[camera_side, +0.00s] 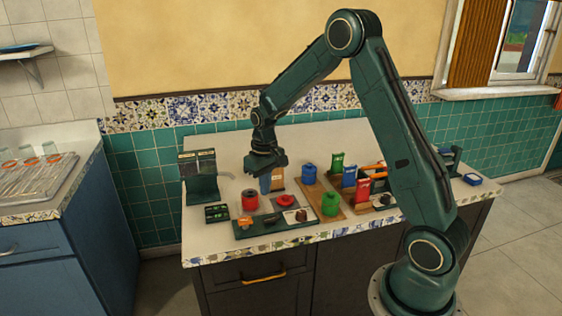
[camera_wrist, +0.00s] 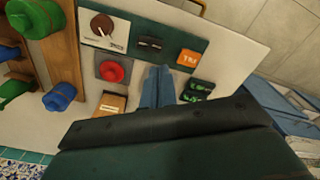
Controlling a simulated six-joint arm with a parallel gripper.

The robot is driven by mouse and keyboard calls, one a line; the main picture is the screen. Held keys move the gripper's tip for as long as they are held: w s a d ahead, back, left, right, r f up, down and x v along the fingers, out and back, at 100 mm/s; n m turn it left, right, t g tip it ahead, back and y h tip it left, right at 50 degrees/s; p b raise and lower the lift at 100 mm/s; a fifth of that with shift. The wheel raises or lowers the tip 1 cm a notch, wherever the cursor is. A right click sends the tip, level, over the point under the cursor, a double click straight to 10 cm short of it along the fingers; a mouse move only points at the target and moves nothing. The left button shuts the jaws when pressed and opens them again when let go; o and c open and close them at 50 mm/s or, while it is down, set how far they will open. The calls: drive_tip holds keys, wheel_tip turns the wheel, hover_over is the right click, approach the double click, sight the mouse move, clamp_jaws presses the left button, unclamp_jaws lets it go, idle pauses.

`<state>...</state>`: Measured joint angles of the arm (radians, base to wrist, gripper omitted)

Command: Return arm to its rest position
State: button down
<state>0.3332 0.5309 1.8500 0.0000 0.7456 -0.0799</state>
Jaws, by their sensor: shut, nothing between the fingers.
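My arm reaches from the lower right over the counter in the side view, bent at the elbow, with the wrist pointing down. My gripper (camera_side: 265,186) hangs above the left part of the counter, with its blue fingers together and nothing between them. In the wrist view the shut fingers (camera_wrist: 158,86) show at centre, in front of my dark gripper body. Below and around it are a red cylinder (camera_side: 250,200), a red round piece (camera_side: 285,200) and a dark green panel (camera_side: 270,226). The wrist view shows the panel's knob (camera_wrist: 101,25) and an orange block (camera_wrist: 188,57).
A dark green stand (camera_side: 201,180) and a small box with green pieces (camera_side: 216,213) are at left. The air above the counter is open.

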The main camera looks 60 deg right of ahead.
drive_tip(key=s+a+r+n+t, duration=0.1)
drive_tip(key=s+a+r, duration=0.35)
drive_tip(key=r, duration=0.25)
drive_tip(key=s+a+r+t, duration=0.2)
drive_tip(key=s+a+r, duration=0.25)
drive_tip(key=r, duration=0.35)
drive_tip(key=s+a+r+n+t, duration=0.1)
drive_tip(key=s+a+r, duration=0.1)
drive_tip(key=s, duration=0.6)
drive_tip(key=s+a+r+t, duration=0.1)
drive_tip(key=s+a+r, duration=0.1)
drive_tip(key=s, duration=0.5)
drive_tip(key=shift+s+a+n, duration=0.4)
drive_tip(key=shift+a, duration=0.45)
